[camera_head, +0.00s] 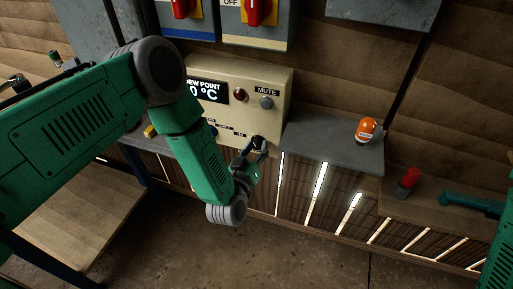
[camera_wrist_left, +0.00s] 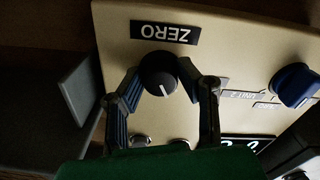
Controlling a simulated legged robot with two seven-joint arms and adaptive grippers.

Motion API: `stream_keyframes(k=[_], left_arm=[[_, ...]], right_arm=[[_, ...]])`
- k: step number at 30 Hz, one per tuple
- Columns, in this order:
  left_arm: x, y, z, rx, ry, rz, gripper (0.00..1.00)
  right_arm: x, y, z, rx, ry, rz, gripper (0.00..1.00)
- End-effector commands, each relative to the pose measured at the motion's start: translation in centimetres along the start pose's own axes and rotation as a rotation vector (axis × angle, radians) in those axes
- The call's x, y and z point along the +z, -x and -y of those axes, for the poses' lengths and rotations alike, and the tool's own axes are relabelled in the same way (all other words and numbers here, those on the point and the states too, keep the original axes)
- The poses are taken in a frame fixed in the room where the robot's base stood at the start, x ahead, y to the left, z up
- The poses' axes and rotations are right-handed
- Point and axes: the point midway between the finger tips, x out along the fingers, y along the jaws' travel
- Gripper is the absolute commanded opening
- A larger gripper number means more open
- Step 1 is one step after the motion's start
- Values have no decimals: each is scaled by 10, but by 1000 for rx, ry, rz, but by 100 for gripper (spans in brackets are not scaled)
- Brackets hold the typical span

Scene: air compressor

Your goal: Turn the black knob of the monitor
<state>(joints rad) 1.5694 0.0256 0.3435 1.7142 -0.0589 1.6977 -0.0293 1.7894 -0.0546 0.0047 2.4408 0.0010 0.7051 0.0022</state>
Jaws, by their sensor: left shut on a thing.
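The monitor (camera_head: 278,82) is a cream box with a dew point display (camera_head: 210,91), standing on a grey shelf against the wall. In the left wrist view its front panel (camera_wrist_left: 235,50) appears upside down. The black knob (camera_wrist_left: 158,73), with a white pointer line, sits beside the ZERO label (camera_wrist_left: 165,32). My left gripper (camera_wrist_left: 159,82) has a finger on either side of the knob and is shut on it. In the head view my left gripper (camera_head: 257,146) is at the panel's lower right corner and largely hides the knob.
A grey MUTE button (camera_head: 266,103) and a dark red lamp (camera_head: 240,95) are on the panel. A blue knob (camera_wrist_left: 294,85) shows in the wrist view. An orange beacon (camera_head: 367,130) stands on the shelf to the right. Red rotary switches (camera_head: 258,10) hang above.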

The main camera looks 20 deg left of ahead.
Motion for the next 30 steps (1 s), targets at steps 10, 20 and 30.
stream_keyframes(k=[10, 20, 30], left_arm=[[-1, -1, 0, -1, 152, -4, 1], [-2, -1, 1, -2, 181, -4, 1], [-1, -1, 1, -2, 180, -4, 50]], right_arm=[[0, -2, 0, 0, 0, 0, 40], [0, -3, 0, 0, 0, 0, 40], [0, -3, 0, 0, 0, 0, 40]])
